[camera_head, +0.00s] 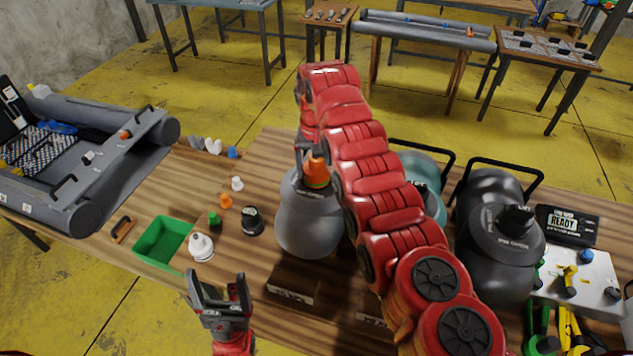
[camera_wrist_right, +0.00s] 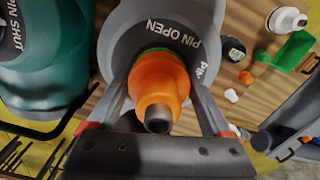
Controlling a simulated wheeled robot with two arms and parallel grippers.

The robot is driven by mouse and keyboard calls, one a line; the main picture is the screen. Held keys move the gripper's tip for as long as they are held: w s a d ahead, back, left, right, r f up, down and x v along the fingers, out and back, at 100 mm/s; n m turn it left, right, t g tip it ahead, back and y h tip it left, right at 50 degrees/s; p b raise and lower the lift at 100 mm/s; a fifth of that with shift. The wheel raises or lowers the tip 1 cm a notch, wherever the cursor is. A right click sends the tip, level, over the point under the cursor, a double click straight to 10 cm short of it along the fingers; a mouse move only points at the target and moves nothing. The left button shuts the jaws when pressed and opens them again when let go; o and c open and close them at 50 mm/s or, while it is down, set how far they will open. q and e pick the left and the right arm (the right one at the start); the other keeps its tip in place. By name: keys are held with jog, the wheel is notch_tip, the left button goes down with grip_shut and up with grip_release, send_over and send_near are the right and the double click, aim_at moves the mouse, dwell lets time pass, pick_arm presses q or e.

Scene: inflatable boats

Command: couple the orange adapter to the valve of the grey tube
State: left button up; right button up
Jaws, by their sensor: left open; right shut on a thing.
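The grey tube (camera_head: 310,228) stands upright on the wooden bench, in the middle of the head view. Its valve collar (camera_wrist_right: 137,38), marked "PIN OPEN", shows in the right wrist view. The orange adapter (camera_head: 317,172) is at the top of the tube, over the valve. It also shows large in the right wrist view (camera_wrist_right: 158,82), with a green ring at its far end. My right gripper (camera_wrist_right: 160,98) is shut on it. The adapter hides the valve mouth, so I cannot tell whether they are locked. My left gripper (camera_head: 218,284) is open and empty at the front left.
A teal tube (camera_head: 425,172) and a dark grey tube (camera_head: 492,260) stand on the right. A green tray (camera_head: 162,243), white fitting (camera_head: 200,247) and black cap (camera_head: 252,221) lie left of the grey tube. A grey boat (camera_head: 85,165) lies far left. A "READY" box (camera_head: 567,226) stands right.

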jog(key=o, duration=1.2)
jog(key=shift+r, duration=0.1)
jog(key=shift+r, duration=0.45)
notch_tip(320, 180, up, 5)
jog(key=shift+f+p, duration=0.1)
jog(key=shift+p, duration=0.6)
notch_tip(320, 180, up, 12)
jog(key=p, duration=1.1)
jog(key=shift+f, duration=0.15)
